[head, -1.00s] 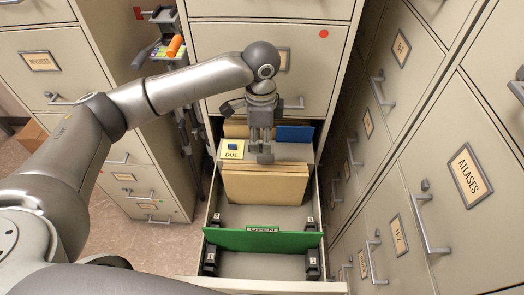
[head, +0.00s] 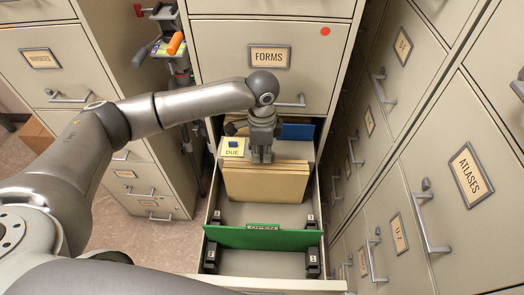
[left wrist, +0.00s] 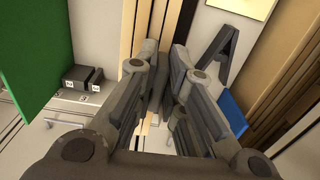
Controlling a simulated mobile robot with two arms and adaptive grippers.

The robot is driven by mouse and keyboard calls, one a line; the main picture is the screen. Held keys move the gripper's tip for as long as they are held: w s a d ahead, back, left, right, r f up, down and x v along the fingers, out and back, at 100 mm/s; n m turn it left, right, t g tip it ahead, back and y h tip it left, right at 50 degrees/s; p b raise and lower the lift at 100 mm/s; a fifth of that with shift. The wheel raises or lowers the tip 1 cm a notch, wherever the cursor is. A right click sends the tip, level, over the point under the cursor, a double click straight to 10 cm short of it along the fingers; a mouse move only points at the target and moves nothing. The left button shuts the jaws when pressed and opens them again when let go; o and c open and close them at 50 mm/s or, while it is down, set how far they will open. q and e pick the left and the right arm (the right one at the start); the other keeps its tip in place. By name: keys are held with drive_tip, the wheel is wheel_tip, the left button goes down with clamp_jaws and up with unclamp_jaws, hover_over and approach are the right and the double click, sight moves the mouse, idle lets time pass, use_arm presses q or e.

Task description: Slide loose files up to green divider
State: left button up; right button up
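Loose tan files (head: 264,187) stand upright together in the open drawer, and also show in the left wrist view (left wrist: 113,35). The green divider (head: 225,238), labelled OPEN, stands nearer the drawer front; a clear stretch of drawer floor separates it from the files. It is also at the left of the left wrist view (left wrist: 28,45). My left gripper (head: 261,158) points down just behind the files, its fingers close together with nothing seen between them. Its tips are partly hidden by the files, and I cannot tell whether they touch. My right gripper is out of view.
A yellow DUE card (head: 234,148) lies left of my gripper. A blue divider (head: 297,132) and more tan folders stand at the drawer's back. Black blocks (head: 311,262) sit along the drawer sides. Cabinets with handles (head: 428,225) close in on the right.

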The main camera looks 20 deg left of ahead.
use_arm(q)
clamp_jaws()
drive_tip(key=shift+s, duration=0.1)
drive_tip(key=s+d+p, duration=0.3)
drive_tip(key=s+p, duration=0.7)
drive_tip(key=s, duration=0.2)
drive_tip(key=shift+d, duration=0.3)
drive_tip(key=o, duration=0.7)
unclamp_jaws()
drive_tip(key=shift+c, duration=0.2)
